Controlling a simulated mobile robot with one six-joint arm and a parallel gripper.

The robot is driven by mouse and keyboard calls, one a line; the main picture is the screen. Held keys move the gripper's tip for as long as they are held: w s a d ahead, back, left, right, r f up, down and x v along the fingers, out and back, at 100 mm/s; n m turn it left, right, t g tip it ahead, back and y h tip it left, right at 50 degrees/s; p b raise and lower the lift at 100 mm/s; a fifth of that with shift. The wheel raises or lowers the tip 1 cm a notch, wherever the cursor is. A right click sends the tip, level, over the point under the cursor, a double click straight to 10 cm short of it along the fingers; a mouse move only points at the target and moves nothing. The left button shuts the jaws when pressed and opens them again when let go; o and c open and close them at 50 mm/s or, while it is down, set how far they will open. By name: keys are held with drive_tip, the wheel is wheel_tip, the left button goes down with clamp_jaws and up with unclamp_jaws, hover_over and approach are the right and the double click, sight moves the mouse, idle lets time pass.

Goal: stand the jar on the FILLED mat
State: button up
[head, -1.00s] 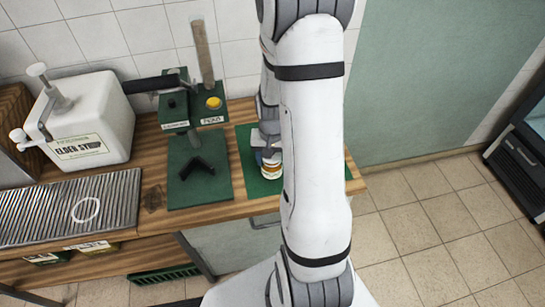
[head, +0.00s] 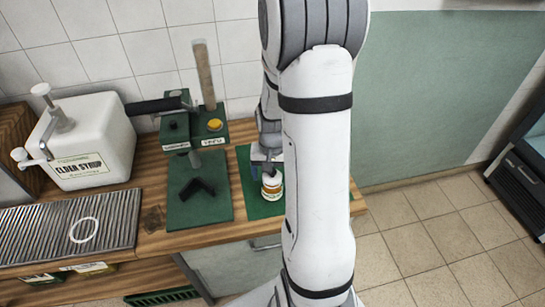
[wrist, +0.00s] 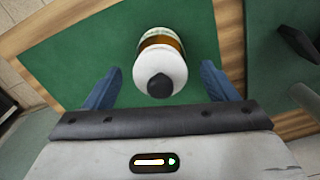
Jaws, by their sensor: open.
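The jar (head: 272,188) stands upright on a green mat (head: 262,209) at the right end of the wooden counter. It has a pale label and amber contents. In the wrist view the jar (wrist: 161,68) shows a white top with a dark knob. The green mat (wrist: 75,55) lies around it there; I see no readable word on it. My gripper (head: 267,165) is just above and behind the jar in the head view. In the wrist view my gripper (wrist: 160,80) is open, with a blue finger on either side of the jar and visible gaps.
A green press (head: 198,187) with a lever stands left of the mat. Further left are a white ELDER SYRUP dispenser (head: 88,145) and a ribbed drain tray (head: 60,228) with a white ring. A tiled wall is behind; open floor lies right.

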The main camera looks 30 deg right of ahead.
wheel_tip(320, 180, up, 9)
drive_tip(key=shift+f, duration=0.1)
drive_tip(key=s+a+r+n+t, duration=0.3)
drive_tip(key=s+a+r+n, duration=0.3)
drive_tip(key=s+a+r, duration=0.4)
drive_tip(key=shift+s+a+r, duration=0.4)
drive_tip(key=shift+s+a, duration=0.55)
drive_tip(key=shift+s, duration=0.3)
